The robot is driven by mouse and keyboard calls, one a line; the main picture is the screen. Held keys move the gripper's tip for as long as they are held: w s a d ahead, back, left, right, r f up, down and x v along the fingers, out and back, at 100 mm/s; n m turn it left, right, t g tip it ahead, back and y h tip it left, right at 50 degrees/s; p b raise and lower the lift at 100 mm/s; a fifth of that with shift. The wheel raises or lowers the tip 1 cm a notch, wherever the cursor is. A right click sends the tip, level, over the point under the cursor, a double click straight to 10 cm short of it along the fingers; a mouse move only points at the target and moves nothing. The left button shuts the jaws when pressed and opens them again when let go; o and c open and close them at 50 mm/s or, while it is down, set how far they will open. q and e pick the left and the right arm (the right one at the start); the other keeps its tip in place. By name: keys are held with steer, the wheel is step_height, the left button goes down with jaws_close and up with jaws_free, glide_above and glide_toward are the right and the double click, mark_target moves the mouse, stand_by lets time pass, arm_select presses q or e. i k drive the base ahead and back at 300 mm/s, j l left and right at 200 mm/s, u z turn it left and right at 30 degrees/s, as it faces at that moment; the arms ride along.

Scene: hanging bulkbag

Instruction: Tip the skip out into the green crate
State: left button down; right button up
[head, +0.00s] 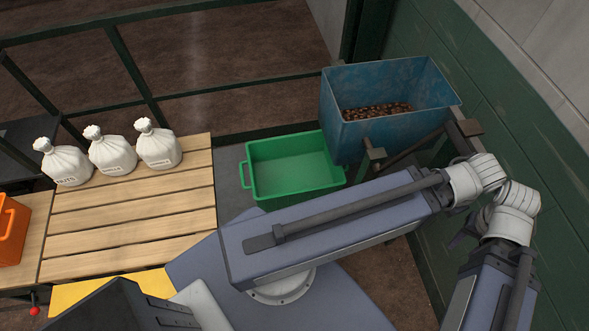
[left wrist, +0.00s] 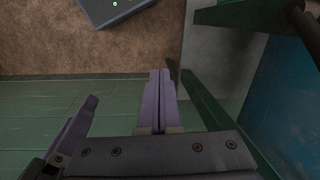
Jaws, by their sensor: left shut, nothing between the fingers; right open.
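The blue skip (head: 390,125) stands upright at the right, holding many small brown nuts (head: 375,111). A dark bar with stubby ends (head: 374,156) runs along its near side. The green crate (head: 262,190) sits below and left of it and looks empty. My left arm reaches across to the skip's near right side; its gripper is hidden in the head view. In the left wrist view that gripper (left wrist: 160,75) is shut and empty, apart from the skip (left wrist: 295,115). My right gripper (head: 463,236) is open and partly hidden beside the left wrist, below the skip.
Three white sacks (head: 112,155) stand on the slatted wooden table (head: 130,215), with an orange bin (head: 10,232) at its left. Green metal framing (head: 130,65) runs behind. A green wall (head: 490,105) is close on the right, leaving little room around my wrists.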

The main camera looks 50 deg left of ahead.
mark_target(399, 106)
steer(key=k+j+u, duration=0.1)
steer(key=u, duration=1.55)
steer(key=l+u, duration=0.15)
steer(key=k+j+z, duration=0.1)
steer(key=k+z, duration=0.3)
steer(key=k, duration=0.35)
